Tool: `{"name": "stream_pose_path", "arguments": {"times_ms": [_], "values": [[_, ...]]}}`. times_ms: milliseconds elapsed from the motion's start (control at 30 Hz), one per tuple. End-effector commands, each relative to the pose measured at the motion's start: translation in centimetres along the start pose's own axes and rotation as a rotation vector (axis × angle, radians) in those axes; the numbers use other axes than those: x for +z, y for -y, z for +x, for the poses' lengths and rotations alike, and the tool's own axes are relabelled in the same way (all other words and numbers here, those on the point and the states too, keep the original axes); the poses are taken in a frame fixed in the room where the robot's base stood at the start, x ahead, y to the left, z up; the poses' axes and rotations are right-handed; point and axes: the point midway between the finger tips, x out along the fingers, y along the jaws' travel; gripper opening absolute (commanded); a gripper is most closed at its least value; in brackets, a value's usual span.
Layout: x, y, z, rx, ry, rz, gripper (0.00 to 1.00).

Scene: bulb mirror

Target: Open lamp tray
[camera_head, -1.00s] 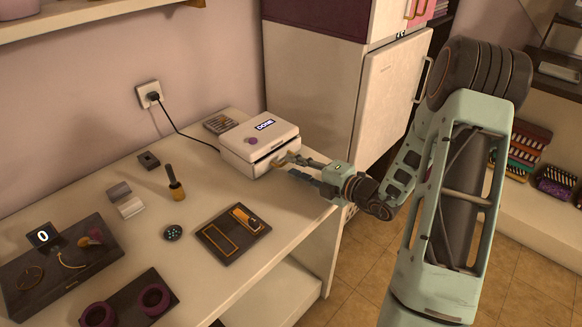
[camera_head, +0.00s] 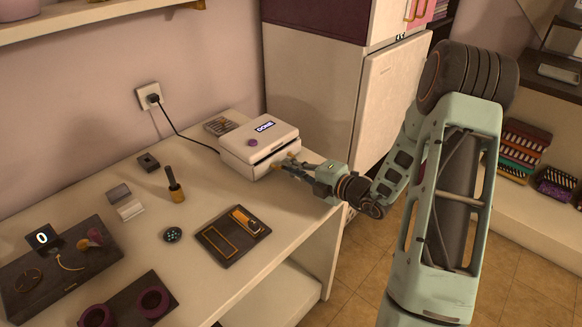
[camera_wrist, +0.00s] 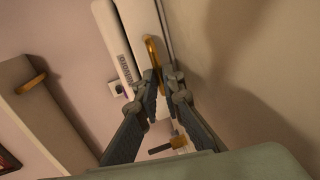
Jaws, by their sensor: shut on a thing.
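The lamp (camera_head: 262,142) is a white box at the back right of the worktop, with a lit screen reading DONE and a purple knob on top. Its tray front (camera_head: 247,168) is the lower white part, below a dark gap. In the wrist view the lamp (camera_wrist: 116,35) appears as white bands. The tray's brass handle (camera_wrist: 151,50) runs down between my fingertips. My gripper (camera_head: 287,163) is at the lamp's front, shut on this handle (camera_wrist: 162,80). The fingers partly hide the handle, and I cannot tell how far out the tray is.
A black mat (camera_head: 233,236) with an orange tool lies in front of the lamp. A black display tray (camera_head: 62,268) is at the far left. A white cabinet (camera_head: 380,95) stands behind. A cable runs from the lamp to the wall socket.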

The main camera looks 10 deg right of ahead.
Motion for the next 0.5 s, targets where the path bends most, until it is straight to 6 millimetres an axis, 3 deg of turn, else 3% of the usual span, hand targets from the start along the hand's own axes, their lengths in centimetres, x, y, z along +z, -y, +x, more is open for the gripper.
{"name": "stream_pose_path", "arguments": {"times_ms": [233,500], "values": [[0.1,0.1,-1.2,-0.003,0.003,0.003,0.00],[0.2,1.5,-8.2,-0.004,0.005,0.005,0.00]]}}
